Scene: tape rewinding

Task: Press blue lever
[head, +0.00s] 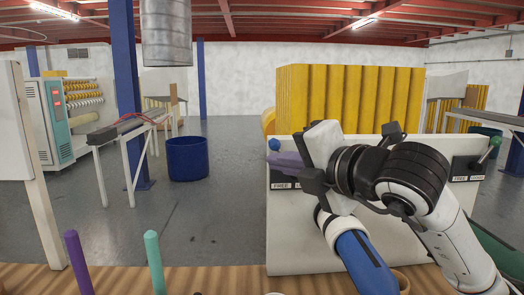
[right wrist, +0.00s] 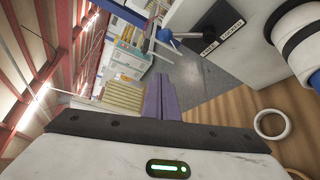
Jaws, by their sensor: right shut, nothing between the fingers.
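The blue lever is a short rod with a blue ball knob (head: 275,144) at the upper left of the white machine front. In the right wrist view its blue ball (right wrist: 165,34) and grey rod stand out from a black plate labelled FREE and LOCKED. My right gripper (head: 276,159) has its purple fingers shut and empty, just below the ball in the head view. My left gripper is not in view.
The white machine panel (head: 295,235) fills the right centre, with a green-knobbed lever (head: 495,141) at its far right. Purple (head: 78,262) and teal (head: 153,262) pegs stand at the wooden table's front left. A blue bin (head: 188,160) stands behind.

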